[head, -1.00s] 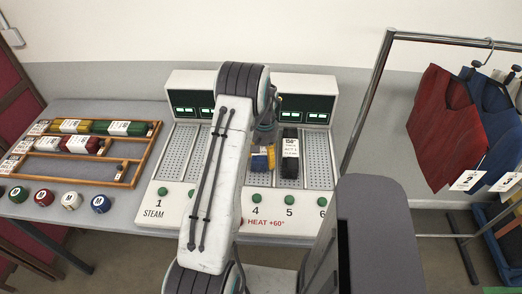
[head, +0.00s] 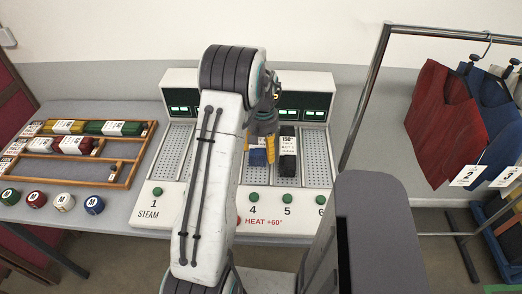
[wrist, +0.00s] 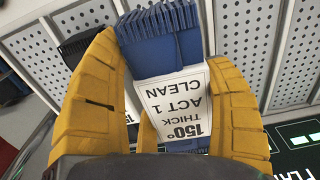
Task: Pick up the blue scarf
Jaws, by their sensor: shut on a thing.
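The blue scarf (wrist: 160,45) is a folded bundle with fringe along its top edge in the wrist view. Its white label reads "150° THICK ACT 1 CLEAN". My gripper (wrist: 155,75) has a yellow finger on each side of it, shut on it. In the head view, the blue scarf (head: 257,157) shows between the yellow fingers of my gripper (head: 260,147), over the slot by green button 4. I cannot tell whether it touches the perforated plate. My arm hides part of the machine.
A black scarf (head: 288,166) with a white label lies in the slot just to the right. A wooden rack (head: 122,170) with several rolled scarves and several round tins (head: 64,202) stand at left. A metal garment rail (head: 366,90) with vests (head: 442,120) stands at right.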

